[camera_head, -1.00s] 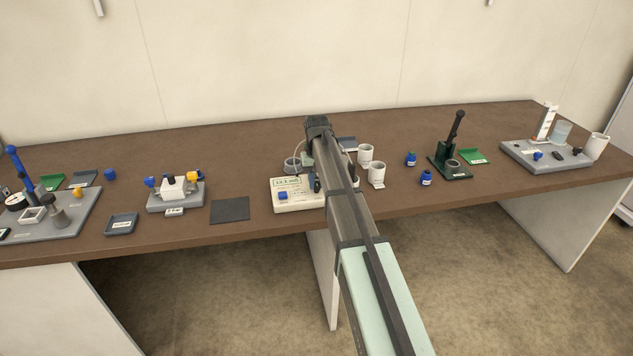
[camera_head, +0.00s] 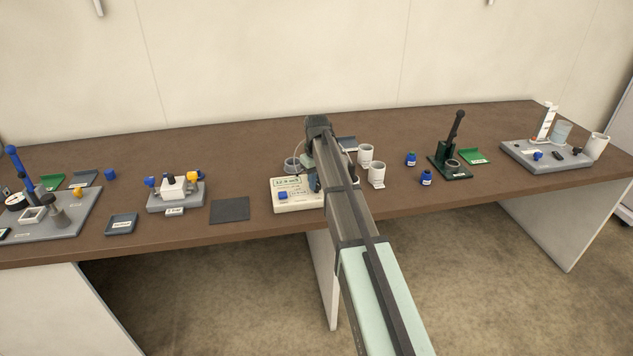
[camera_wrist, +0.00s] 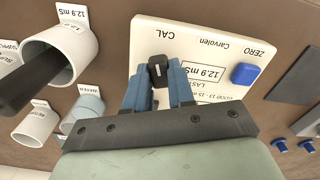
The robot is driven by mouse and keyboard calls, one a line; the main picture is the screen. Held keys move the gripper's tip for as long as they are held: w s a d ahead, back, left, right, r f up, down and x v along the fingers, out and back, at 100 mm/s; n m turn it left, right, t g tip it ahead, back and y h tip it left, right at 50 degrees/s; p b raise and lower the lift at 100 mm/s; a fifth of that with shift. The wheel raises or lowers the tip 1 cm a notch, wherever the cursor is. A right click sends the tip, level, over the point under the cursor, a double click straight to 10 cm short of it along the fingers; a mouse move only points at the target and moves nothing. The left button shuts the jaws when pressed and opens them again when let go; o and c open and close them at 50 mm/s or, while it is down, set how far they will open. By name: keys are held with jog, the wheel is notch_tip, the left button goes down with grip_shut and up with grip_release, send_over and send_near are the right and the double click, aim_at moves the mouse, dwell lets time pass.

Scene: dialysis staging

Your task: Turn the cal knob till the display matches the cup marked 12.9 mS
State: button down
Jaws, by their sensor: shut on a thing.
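The meter (camera_head: 297,206) is a cream box on the bench. Its display (camera_head: 288,183) shows a reading that looks like 12-something mS; the last digit is too small to be sure. The black cal knob (camera_wrist: 158,73), with a pale mark, sits by the CAL lettering in the wrist view. My gripper (camera_wrist: 155,85) is shut on it, blue fingers at its sides. A framed 12.9 mS print (camera_wrist: 208,69) is on the meter's face. The white cup marked 12.9 mS (camera_wrist: 88,48) stands beside the meter, a dark rod reaching into it. My arm hides the knob in the head view.
A blue ZERO button (camera_wrist: 245,74) is on the meter's face near the gripper. Other white cups (camera_head: 377,178) stand to the right. A dark mat (camera_head: 230,209) lies left of the meter.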

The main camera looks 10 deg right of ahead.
jog(key=c, duration=1)
grip_release()
jog(key=shift+o, duration=0.2)
notch_tip(320, 180, up, 14)
jog(key=shift+f, duration=0.1)
